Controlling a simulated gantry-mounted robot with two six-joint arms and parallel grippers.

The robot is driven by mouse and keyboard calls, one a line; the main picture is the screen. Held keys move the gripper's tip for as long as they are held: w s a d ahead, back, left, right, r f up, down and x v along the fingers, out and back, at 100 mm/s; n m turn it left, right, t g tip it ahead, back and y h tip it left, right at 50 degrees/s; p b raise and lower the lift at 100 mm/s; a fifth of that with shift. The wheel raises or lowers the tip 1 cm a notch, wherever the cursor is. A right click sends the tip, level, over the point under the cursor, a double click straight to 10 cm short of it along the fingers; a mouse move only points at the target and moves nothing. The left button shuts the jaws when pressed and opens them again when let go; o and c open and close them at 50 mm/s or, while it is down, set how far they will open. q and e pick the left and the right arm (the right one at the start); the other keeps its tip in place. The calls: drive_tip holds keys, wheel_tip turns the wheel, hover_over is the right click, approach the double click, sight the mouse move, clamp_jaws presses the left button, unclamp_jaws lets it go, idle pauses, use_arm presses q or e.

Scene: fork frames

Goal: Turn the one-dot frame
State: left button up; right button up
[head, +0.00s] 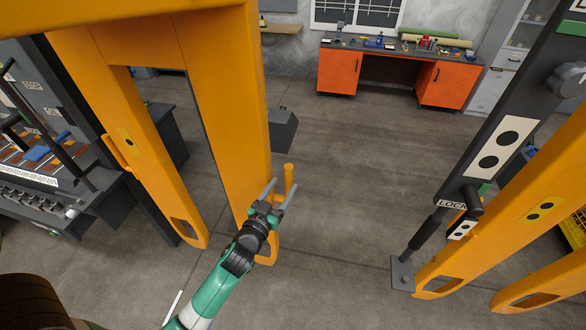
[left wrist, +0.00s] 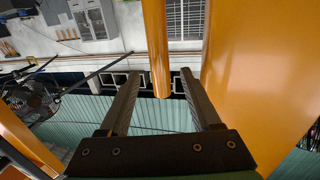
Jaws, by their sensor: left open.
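A large orange frame (head: 225,90) stands at the left in the head view. A small yellow plate (head: 128,141) on it seems to bear one dark dot. An upright orange handle (head: 290,178) sticks out at its lower right side. My left gripper (head: 278,192) is open at this handle. In the left wrist view the handle (left wrist: 157,50) stands between the two spread fingers of the left gripper (left wrist: 161,80), and gaps show on both sides. The frame's broad orange face (left wrist: 255,75) fills the right of that view. My right gripper is not in view.
At the right, orange bars carry a two-dot yellow plate (head: 545,210), beside a dark post with a two-dot white plate (head: 498,145) and a LOCK label (head: 452,205). A dark rack (head: 60,190) stands left. Open floor (head: 350,170) lies between; an orange workbench (head: 390,75) is far back.

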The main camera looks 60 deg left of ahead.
use_arm(q)
drive_tip(key=x, duration=0.8)
clamp_jaws()
drive_tip(key=shift+d, duration=0.1)
idle(1.0)
